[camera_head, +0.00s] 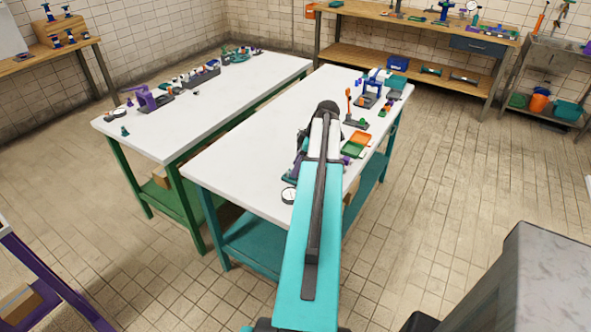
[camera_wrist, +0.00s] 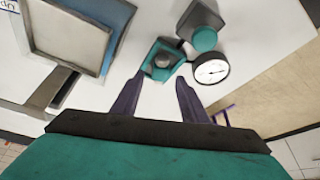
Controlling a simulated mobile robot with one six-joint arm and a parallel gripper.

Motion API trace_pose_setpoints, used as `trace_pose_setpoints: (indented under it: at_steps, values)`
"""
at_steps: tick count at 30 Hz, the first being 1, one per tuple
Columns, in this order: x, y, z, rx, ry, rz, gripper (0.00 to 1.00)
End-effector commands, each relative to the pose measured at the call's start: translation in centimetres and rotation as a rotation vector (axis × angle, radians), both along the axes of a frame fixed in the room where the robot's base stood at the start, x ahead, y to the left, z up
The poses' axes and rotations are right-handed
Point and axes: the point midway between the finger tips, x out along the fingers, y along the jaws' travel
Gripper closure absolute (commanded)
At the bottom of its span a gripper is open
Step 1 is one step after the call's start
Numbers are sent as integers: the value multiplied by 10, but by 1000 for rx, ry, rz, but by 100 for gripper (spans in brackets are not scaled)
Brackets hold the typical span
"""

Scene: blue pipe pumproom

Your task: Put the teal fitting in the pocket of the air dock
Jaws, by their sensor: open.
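In the wrist view, a dark block with a round teal part (camera_wrist: 204,39) stands on the white table. Beside it is a teal square piece with a grey rounded centre (camera_wrist: 162,60). I cannot tell for certain which of these is the teal fitting or the air dock. My gripper (camera_wrist: 158,94) is open, its two purple fingers apart, with nothing between them. The teal square piece lies just beyond the fingertips. In the head view my arm hides most of the gripper and the table beneath it. A small teal piece (camera_head: 125,132) stands on the left table's near corner.
A blue tray-like object (camera_wrist: 95,25) is at upper left. The right table's near left part (camera_head: 235,165) is clear.

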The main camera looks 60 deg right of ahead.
Motion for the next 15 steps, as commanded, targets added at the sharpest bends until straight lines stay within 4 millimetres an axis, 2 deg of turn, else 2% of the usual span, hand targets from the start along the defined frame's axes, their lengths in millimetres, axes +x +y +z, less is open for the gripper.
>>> trace_pose_setpoints:
  at_steps: [15]
  values:
    - [-22, -10, 55, -1, -1, -2, 60]
